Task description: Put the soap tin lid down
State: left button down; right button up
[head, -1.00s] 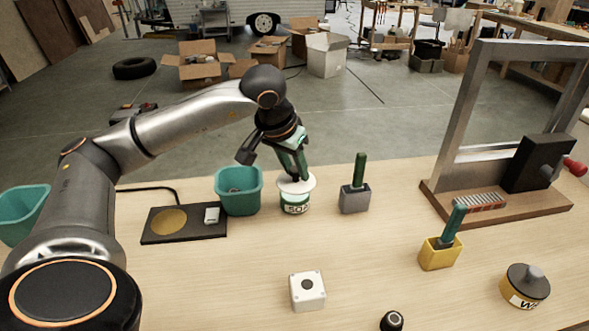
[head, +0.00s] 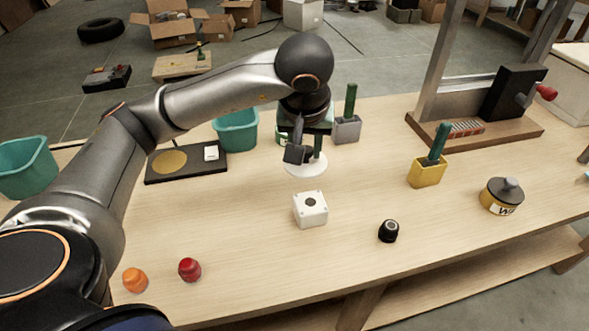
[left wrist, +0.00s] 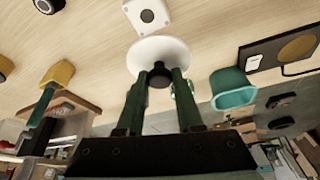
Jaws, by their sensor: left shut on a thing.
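The soap tin lid (head: 306,169) is a white disc with a dark knob, low over the table in front of the soap tin. I cannot tell whether it touches the wood. My left gripper (head: 305,156) points down and is shut on the lid's knob. In the left wrist view the lid (left wrist: 150,52) spreads beyond my left fingertips (left wrist: 160,74). The green-and-white soap tin (head: 281,138) is mostly hidden behind my gripper; a bit of it shows in the left wrist view (left wrist: 184,90). My right gripper is not in view.
A white box with a dark button (head: 310,209) stands just in front of the lid. A teal bin (head: 238,130), a grey holder (head: 346,130) and a black tray (head: 187,175) stand behind. A yellow holder (head: 426,174) and a black knob (head: 388,231) are right. Bare wood lies between.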

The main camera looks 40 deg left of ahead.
pick_arm(q)
jog(key=shift+w+a+f, duration=0.2)
jog(key=shift+w+f, duration=0.05)
jog(key=shift+w, duration=0.05)
jog(key=w+a+f, duration=0.2)
jog(key=w+f, duration=0.1)
jog(key=w+a+f, duration=0.3)
jog(key=w, duration=0.1)
jog(key=w+a+f+p, duration=0.1)
jog(key=w+a+f, duration=0.1)
jog(key=w+f, duration=0.1)
jog(key=shift+w+a+f, duration=0.15)
jog(key=shift+w, duration=0.15)
notch_tip(320, 180, down, 3)
jog(key=shift+w+f+p, duration=0.1)
jog(key=shift+p, duration=0.2)
jog(key=shift+a, duration=0.1)
jog(key=shift+f, duration=0.2)
jog(key=c, duration=0.6)
grip_release()
jog(key=shift+o, duration=0.2)
